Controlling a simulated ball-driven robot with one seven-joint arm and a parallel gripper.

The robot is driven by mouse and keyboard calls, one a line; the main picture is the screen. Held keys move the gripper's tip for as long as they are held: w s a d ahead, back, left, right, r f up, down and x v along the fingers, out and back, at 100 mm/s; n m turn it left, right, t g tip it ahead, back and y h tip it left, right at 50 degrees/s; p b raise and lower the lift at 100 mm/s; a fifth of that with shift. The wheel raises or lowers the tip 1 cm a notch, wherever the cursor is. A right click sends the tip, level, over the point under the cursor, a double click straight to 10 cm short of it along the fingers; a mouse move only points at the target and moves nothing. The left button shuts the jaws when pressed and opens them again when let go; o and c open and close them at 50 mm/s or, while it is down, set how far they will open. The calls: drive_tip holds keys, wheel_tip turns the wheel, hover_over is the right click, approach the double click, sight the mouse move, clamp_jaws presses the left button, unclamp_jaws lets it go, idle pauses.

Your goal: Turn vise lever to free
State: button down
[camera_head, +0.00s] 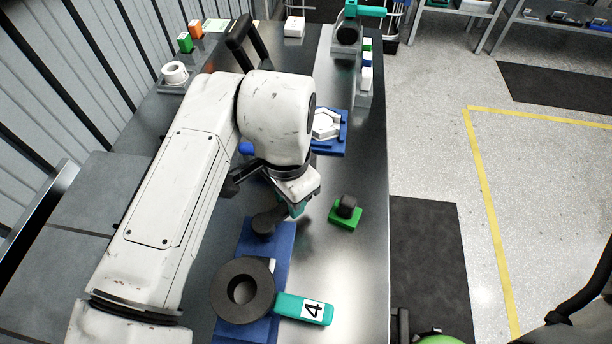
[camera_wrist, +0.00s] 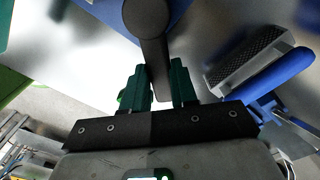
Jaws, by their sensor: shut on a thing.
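The vise lever (camera_head: 265,221) is a dark bar with a rounded end, set over a long blue base (camera_head: 284,240). My gripper (camera_head: 293,209) is at the lever's right end in the head view, partly hidden by my wrist. In the wrist view the lever (camera_wrist: 154,50) runs from its round end at the top down between the two green fingers of my gripper (camera_wrist: 160,86). The fingers are shut on the bar. A strip of the blue base (camera_wrist: 178,10) shows behind the lever there.
A thick dark ring (camera_head: 222,293) lies on the blue base's near part, beside a teal piece marked 4 (camera_head: 290,305). A green block with a dark top (camera_head: 343,220) stands to the right. A blue tray with a white part (camera_head: 331,148) stands behind my gripper.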

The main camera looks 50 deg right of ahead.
drive_tip(key=m, duration=0.1)
drive_tip(key=s+m, duration=0.1)
drive_tip(key=shift+s+a+m+b, duration=0.2)
drive_tip(key=shift+s+m+b, duration=0.05)
drive_tip(key=shift+m+b, duration=0.15)
drive_tip(key=m, duration=0.1)
drive_tip(key=s+m+b, duration=0.1)
drive_tip(key=shift+s+a+f+m, duration=0.1)
drive_tip(key=shift+a+m, duration=0.2)
drive_tip(key=shift+s+a+m+b, duration=0.35)
drive_tip(key=shift+s+a+m, duration=0.05)
drive_tip(key=shift+m, duration=0.65)
drive_tip(key=shift+s+a+m+b, duration=0.35)
drive_tip(key=shift+m, duration=0.7)
drive_tip(key=c, duration=0.9)
unclamp_jaws()
wheel_tip(320, 180, up, 11)
drive_tip(key=shift+p, duration=0.35)
